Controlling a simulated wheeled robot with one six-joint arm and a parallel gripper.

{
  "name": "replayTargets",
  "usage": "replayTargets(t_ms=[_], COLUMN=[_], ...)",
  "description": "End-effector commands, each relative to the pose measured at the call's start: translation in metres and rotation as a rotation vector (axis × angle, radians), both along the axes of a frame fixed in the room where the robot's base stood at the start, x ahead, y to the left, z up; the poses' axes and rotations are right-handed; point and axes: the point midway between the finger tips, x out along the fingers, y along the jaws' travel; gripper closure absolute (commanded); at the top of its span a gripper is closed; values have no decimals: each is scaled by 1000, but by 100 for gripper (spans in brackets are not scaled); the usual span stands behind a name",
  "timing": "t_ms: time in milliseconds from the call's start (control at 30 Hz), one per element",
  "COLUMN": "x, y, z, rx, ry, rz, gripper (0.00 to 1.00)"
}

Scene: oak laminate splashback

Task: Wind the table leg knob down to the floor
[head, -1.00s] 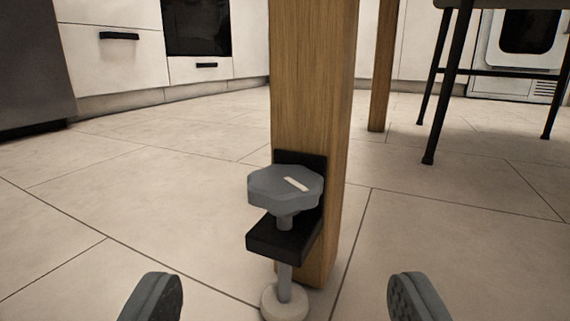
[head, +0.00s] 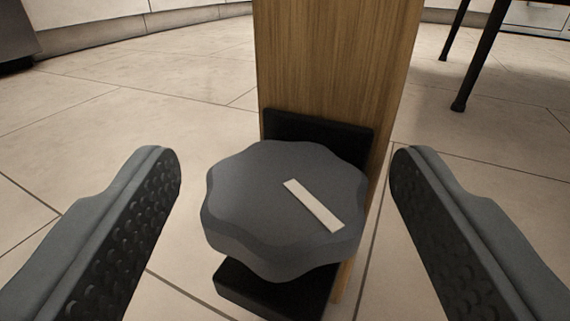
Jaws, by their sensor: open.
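The grey lobed knob (head: 245,195) sits close in the middle of the head view, with a white strip (head: 313,205) on its top running from upper left to lower right. It is on a black bracket (head: 270,290) fixed to the wooden table leg (head: 330,60). My gripper (head: 285,170) is open, with one finger on each side of the knob and a visible gap on both sides. The knob hides its stem, and the screw and foot below are out of sight.
Pale floor tiles (head: 120,120) lie clear around the leg. Black chair legs (head: 478,55) stand at the upper right. Cabinet bases (head: 100,22) run along the back.

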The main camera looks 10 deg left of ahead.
Motion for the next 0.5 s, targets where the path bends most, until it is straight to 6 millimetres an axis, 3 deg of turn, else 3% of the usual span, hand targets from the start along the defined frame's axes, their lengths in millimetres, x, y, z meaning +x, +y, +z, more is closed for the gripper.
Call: replayTargets(t_ms=[233,433,500], x=[0,0,0], y=[0,0,0], z=[0,0,0], rx=[0,0,0], ry=[0,0,0], rz=[0,0,0], gripper=[32,71,77])
